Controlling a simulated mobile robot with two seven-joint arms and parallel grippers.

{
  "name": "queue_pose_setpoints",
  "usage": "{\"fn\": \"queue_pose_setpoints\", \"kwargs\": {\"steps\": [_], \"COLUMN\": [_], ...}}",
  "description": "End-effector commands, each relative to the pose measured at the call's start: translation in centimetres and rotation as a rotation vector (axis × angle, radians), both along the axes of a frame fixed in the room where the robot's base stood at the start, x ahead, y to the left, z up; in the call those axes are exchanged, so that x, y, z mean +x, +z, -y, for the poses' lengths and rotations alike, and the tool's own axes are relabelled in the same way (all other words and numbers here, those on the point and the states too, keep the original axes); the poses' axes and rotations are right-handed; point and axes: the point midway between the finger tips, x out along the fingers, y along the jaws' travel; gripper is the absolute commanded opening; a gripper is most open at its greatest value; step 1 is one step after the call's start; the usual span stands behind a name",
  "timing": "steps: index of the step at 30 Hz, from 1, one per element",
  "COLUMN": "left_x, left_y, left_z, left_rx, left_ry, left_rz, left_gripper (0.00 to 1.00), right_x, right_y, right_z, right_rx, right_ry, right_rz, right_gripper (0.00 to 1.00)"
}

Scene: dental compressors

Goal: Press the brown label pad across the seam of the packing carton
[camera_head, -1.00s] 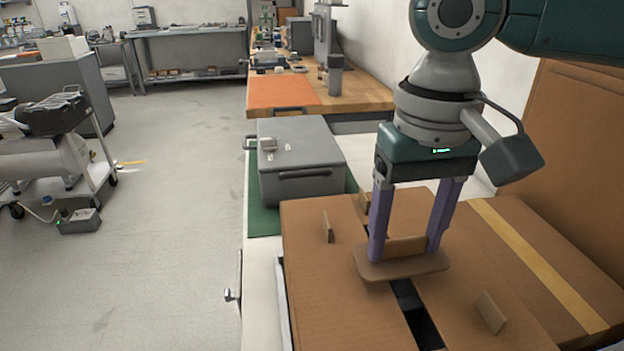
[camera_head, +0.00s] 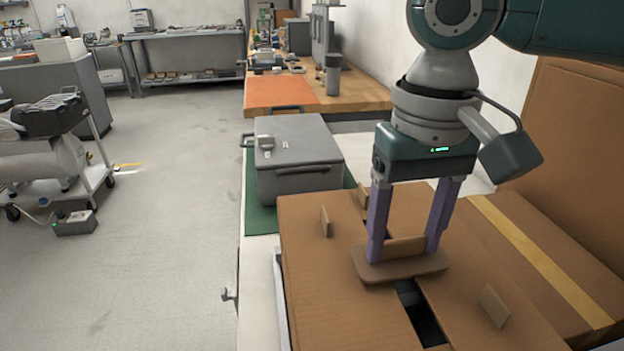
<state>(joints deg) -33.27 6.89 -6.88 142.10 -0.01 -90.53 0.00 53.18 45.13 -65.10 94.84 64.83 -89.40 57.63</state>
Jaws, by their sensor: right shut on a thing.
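The packing carton (camera_head: 325,285) lies in front of me with its two top flaps nearly meeting at a dark open seam (camera_head: 419,312). The brown label pad (camera_head: 398,270) is a flat rounded plate with an upright grip on top. My right gripper (camera_head: 404,250) points down and is shut on the pad's grip, one purple finger at each end. The pad lies level across the seam, over both flaps; I cannot tell whether it touches them. My left gripper is not in view.
Small upright tabs (camera_head: 326,221) (camera_head: 494,306) stand on the flaps. A yellow tape strip (camera_head: 540,262) runs along the right side. A grey lidded case (camera_head: 297,170) sits on a green mat behind the carton. A wooden bench (camera_head: 365,95) is farther back. Open floor lies left.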

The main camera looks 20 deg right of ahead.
Motion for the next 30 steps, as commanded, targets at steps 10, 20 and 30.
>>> {"fn": "queue_pose_setpoints", "kwargs": {"steps": [10, 20, 30], "left_x": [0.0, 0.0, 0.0], "left_y": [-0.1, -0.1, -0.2], "left_z": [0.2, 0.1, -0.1], "left_rx": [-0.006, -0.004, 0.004], "left_ry": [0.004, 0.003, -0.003], "left_rz": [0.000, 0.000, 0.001], "left_gripper": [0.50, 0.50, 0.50], "right_x": [0.0, 0.0, 0.0], "right_y": [-0.4, -0.8, -1.2], "right_z": [0.0, 0.0, 0.0], "right_rx": [0.000, 0.000, 0.000], "right_ry": [0.000, 0.000, 0.000], "right_rz": [0.000, -0.001, -0.001], "right_gripper": [0.24, 0.24, 0.24]}}
